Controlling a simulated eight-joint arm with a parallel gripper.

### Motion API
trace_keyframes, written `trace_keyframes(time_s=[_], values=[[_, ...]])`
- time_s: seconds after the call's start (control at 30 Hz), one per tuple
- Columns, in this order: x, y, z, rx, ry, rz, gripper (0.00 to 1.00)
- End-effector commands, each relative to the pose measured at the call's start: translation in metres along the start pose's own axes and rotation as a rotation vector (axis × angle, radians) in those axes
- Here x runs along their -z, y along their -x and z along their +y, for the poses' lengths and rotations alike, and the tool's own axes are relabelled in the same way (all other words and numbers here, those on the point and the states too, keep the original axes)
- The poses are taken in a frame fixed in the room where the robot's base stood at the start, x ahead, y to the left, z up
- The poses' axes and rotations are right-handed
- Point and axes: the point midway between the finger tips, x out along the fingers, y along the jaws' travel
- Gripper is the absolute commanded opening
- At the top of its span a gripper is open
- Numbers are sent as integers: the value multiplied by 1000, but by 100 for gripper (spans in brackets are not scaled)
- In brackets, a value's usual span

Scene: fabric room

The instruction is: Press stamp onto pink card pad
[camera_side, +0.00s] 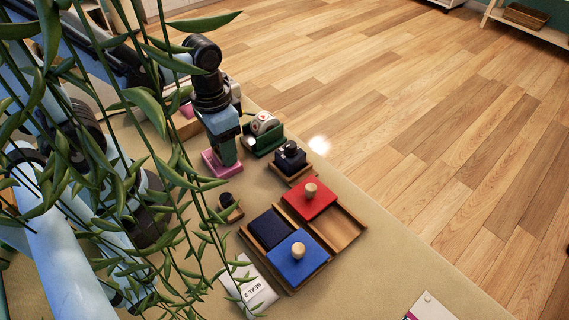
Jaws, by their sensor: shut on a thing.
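My gripper (225,150) points down at the pink card pad (209,168), near the far end of the table. It is shut on the stamp, which is mostly hidden by the fingers, so I cannot tell its shape. The fingers end low over the pad, inside its outline as seen here. I cannot tell whether the stamp's face touches the pad. The pad's pink edge shows around the gripper's lower end.
A wooden tray (347,232) holds a red lid (318,205), a blue lid (284,263) and a dark pad (268,229). Black-topped blocks (290,155) and a green holder (249,141) stand nearby. Hanging leaves (150,110) cover the left. A "SEAL 2" card (251,288) lies in front.

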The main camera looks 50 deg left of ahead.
Motion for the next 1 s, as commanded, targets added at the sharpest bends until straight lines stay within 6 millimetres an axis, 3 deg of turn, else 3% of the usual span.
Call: trace_keyframes(time_s=[1.0], values=[[0, 68, 0, 0, 0, 0, 19]])
